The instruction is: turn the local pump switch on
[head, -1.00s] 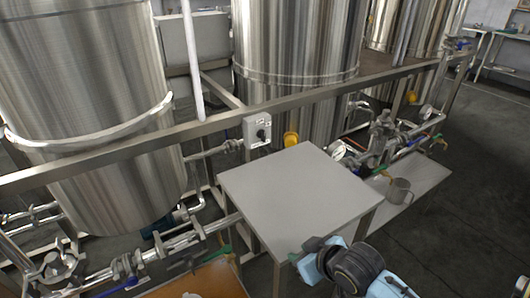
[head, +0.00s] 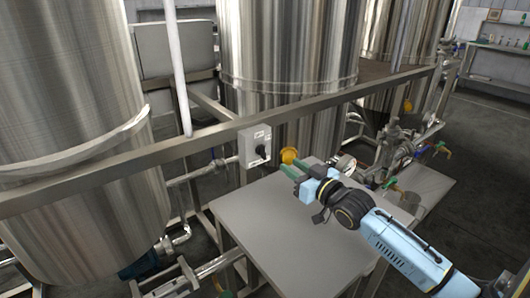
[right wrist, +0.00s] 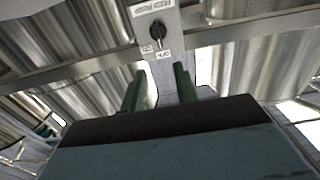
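The local pump switch is a black rotary knob (head: 261,151) on a light grey box (head: 247,155) fixed to the metal rail. In the right wrist view the knob (right wrist: 158,31) stands near the top centre, with small labels above and below it. My right gripper (head: 285,169) is to the right of the box, above the small table, with its green fingers pointing at the switch. In the right wrist view its two fingers (right wrist: 160,85) are spread apart with nothing between them, and the knob is beyond their tips. My left gripper is not in view.
A grey table (head: 250,215) stands below my right arm; its visible top is clear. The metal rail (head: 200,141) runs across in front of large steel tanks (head: 290,50). A yellow round part (head: 289,155) is close to my fingers. Pipes and valves (head: 400,150) are at the right.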

